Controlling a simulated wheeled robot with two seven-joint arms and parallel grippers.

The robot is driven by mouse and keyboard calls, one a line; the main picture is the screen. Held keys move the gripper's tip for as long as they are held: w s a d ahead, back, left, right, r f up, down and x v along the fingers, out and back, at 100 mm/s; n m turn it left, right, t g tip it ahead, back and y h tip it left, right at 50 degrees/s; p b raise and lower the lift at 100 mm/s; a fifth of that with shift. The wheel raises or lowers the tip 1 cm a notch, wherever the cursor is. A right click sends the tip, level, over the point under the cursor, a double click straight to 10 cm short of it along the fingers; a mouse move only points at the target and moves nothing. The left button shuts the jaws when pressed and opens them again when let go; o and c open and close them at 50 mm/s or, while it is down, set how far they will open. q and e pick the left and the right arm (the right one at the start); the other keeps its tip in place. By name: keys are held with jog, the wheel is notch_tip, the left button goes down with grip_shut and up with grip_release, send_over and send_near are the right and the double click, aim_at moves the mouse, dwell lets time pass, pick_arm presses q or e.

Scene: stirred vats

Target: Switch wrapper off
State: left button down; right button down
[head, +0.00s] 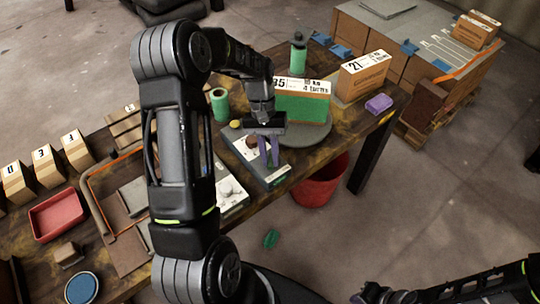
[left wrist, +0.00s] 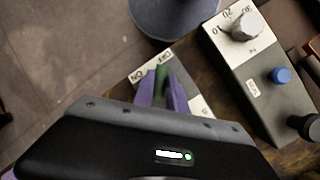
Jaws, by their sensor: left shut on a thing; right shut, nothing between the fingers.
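The wrapper's round grey turntable (head: 318,131) carries a box (head: 303,104) with green film around its lower part and a white printed label on top. A green switch lever (left wrist: 161,78) rises from a white plate (left wrist: 139,72) marked ON and OFF in the left wrist view. My left gripper (head: 269,160) points down over the table in front of the turntable. Its purple fingers (left wrist: 162,92) are shut on the lever, which shows between them, nearer the OFF marking. The lever's base is partly hidden by the fingers. My right gripper's fingers are not visible; only part of that arm shows.
A grey control box (left wrist: 262,80) with a dial (left wrist: 246,26) and a blue button (left wrist: 280,75) stands beside the switch. A green film roll (head: 219,104), a box marked 21 (head: 363,76) and a purple block (head: 379,103) are nearby. A red bin (head: 320,185) stands below the table edge.

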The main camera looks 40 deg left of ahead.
pick_arm(q)
jog(key=c, duration=1.4)
grip_release()
jog(key=shift+o, duration=0.2)
jog(key=b+v, duration=0.1)
jog(key=v, duration=0.6)
jog(key=shift+r, duration=0.4)
jog(key=shift+f, duration=0.1)
